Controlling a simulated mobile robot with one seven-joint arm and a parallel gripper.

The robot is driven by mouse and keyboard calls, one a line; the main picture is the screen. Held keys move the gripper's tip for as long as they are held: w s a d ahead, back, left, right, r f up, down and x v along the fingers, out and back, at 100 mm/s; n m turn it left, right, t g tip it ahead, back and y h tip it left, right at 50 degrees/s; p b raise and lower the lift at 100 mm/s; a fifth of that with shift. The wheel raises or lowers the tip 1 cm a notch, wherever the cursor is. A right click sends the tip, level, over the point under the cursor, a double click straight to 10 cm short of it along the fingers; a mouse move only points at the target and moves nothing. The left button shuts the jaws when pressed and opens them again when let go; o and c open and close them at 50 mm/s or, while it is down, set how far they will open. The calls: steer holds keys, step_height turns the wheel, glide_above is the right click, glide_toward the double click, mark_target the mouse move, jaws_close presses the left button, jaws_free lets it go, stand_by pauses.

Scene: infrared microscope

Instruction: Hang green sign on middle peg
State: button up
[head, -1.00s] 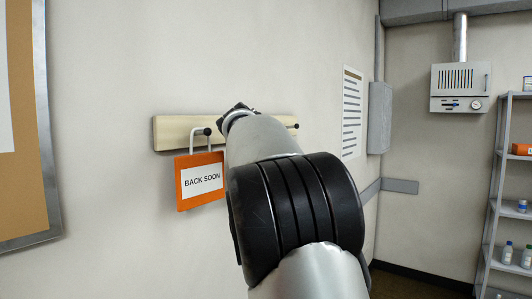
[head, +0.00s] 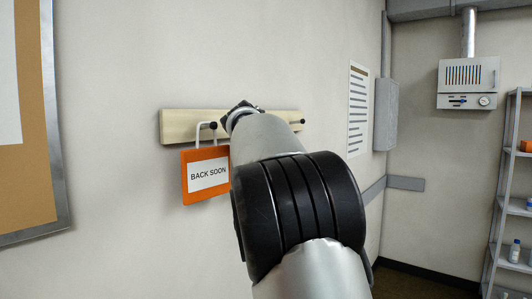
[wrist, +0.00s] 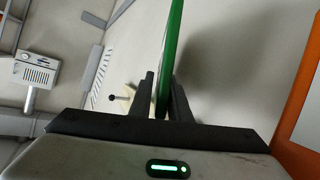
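The green sign (wrist: 172,40) shows edge-on in the wrist view, between the two dark fingers of my gripper (wrist: 161,82), which are shut on it. In the head view my arm hides the gripper, the green sign and the middle of the pale wooden peg board (head: 180,128). The middle peg is not visible there. The board's right peg (head: 302,122) is bare. A peg (wrist: 126,97) also shows left of the fingers in the wrist view; I cannot tell for certain which one it is.
An orange BACK SOON sign (head: 208,176) hangs from the left peg (head: 213,125); its orange edge (wrist: 297,95) is at the right of the wrist view. A cork board (head: 25,190) is at far left. A wall notice (head: 358,108) and grey box (head: 386,115) are to the right.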

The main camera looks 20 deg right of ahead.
steer(key=shift+o, duration=1.3)
steer(key=shift+s, duration=0.1)
steer(key=shift+s+a+r, duration=0.15)
steer(key=shift+s+a, duration=0.15)
steer(key=b+v, duration=0.4)
steer(key=v, duration=1.2)
steer(key=s+a+f+n+g+y, duration=0.2)
steer(key=s+a+f+g+y, duration=0.15)
steer(key=s+f, duration=1.35)
steer(key=s+a+f+n+g+y, duration=0.2)
steer(key=s+a+f+g+y, duration=0.15)
steer(key=s+f, duration=1.35)
step_height(320, 180, up, 11)
steer(key=w+t+p, duration=0.1)
steer(key=p, duration=1.2)
steer(key=shift+d+r, duration=0.2)
steer(key=shift+d, duration=0.25)
